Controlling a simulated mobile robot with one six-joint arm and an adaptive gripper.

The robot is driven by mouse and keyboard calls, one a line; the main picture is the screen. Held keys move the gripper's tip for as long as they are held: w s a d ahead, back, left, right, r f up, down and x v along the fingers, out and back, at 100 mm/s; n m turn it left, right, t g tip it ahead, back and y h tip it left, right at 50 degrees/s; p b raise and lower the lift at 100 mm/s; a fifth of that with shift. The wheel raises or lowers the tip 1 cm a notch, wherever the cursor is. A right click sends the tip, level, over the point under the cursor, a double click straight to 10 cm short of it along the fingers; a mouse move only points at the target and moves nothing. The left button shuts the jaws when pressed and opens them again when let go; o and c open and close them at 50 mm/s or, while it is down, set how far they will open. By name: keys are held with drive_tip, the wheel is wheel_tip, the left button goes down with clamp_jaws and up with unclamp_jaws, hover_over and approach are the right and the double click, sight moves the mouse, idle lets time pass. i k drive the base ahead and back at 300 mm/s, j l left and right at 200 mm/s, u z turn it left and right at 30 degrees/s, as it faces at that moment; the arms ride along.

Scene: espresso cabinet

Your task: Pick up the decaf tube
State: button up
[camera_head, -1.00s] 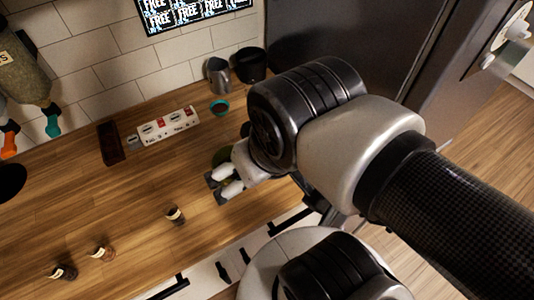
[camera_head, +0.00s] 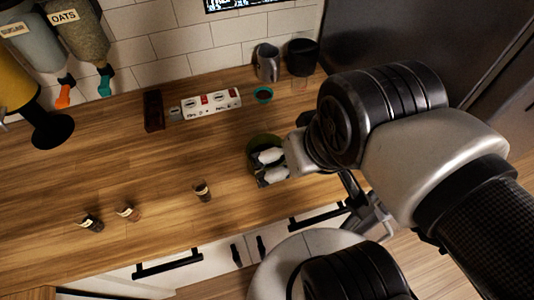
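Three small tubes with light label bands stand on the wooden counter. One tube (camera_head: 203,191) is nearest my gripper, a second tube (camera_head: 128,212) is further left, and a third, darker tube (camera_head: 90,223) is left of that. Their labels are too small to read, so I cannot tell which is decaf. My gripper (camera_head: 267,168) is above the counter, to the right of and apart from the nearest tube. Its two pale fingers look apart, with nothing visible held between them.
Dispensers (camera_head: 75,35) hang upper left. Mid-counter is clear.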

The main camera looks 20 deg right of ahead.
sight(200, 188)
drive_tip(key=z, duration=0.85)
drive_tip(key=k+j+z, duration=0.15)
drive_tip(key=j+z, duration=0.15)
drive_tip(key=j, duration=0.15)
drive_tip(key=k+j+z, duration=0.3)
drive_tip(key=j, duration=0.15)
drive_tip(key=k+j+z, duration=0.15)
drive_tip(key=j+z, duration=0.15)
drive_tip(key=j, duration=0.15)
drive_tip(key=k+j, duration=0.3)
